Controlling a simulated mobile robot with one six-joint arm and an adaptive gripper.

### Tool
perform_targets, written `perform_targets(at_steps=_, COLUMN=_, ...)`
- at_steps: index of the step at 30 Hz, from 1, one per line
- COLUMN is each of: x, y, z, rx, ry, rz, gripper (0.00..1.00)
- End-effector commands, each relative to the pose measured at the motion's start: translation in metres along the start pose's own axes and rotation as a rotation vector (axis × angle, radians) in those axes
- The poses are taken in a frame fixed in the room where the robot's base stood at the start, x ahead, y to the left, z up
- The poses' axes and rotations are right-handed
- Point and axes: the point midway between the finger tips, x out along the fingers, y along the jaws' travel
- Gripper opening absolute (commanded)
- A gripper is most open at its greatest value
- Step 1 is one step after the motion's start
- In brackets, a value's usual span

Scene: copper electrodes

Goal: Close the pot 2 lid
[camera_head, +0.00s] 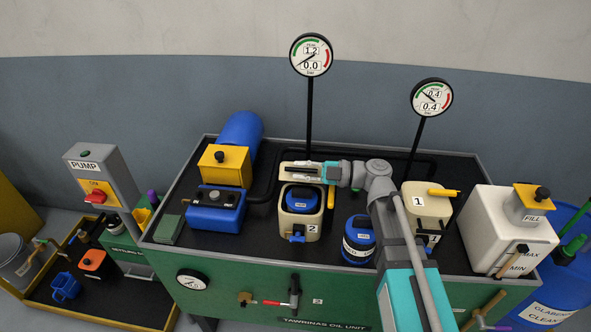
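Pot 2 (312,229) is a cream box marked "2" near the middle of the green unit. Its top is open, and a blue labelled piece (301,197) sits inside. A yellow handle (331,198) stands at the pot's right side. A cream part, apparently the raised lid (287,182), shows at the pot's back edge. My gripper (300,170) reaches in from the right over this back edge, in front of or against the cream part. Its fingers are small and dark here; I cannot tell their opening or whether they touch the lid.
Pot 1 (427,203) is covered, with a yellow handle on top. A blue canister (358,243) stands between the pots, close to my arm. A blue box (216,213) is left of pot 2. Two gauges (311,56) (431,97) rise on poles behind. A white tank (492,236) stands right.

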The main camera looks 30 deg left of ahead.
Motion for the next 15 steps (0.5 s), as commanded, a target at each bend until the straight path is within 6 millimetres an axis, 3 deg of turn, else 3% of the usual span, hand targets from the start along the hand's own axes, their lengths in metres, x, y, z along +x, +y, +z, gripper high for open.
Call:
perform_targets(at_steps=1, x=0.0008, y=-0.0002, z=-0.0003, rx=0.000, ry=0.001, rz=-0.001, gripper=0.42)
perform_targets(at_steps=3, x=0.0012, y=-0.0003, z=-0.0004, rx=0.000, ry=0.001, rz=-0.001, gripper=0.52)
perform_targets(at_steps=15, x=0.0008, y=-0.0003, z=-0.0002, rx=0.000, ry=0.001, rz=-0.002, gripper=0.52)
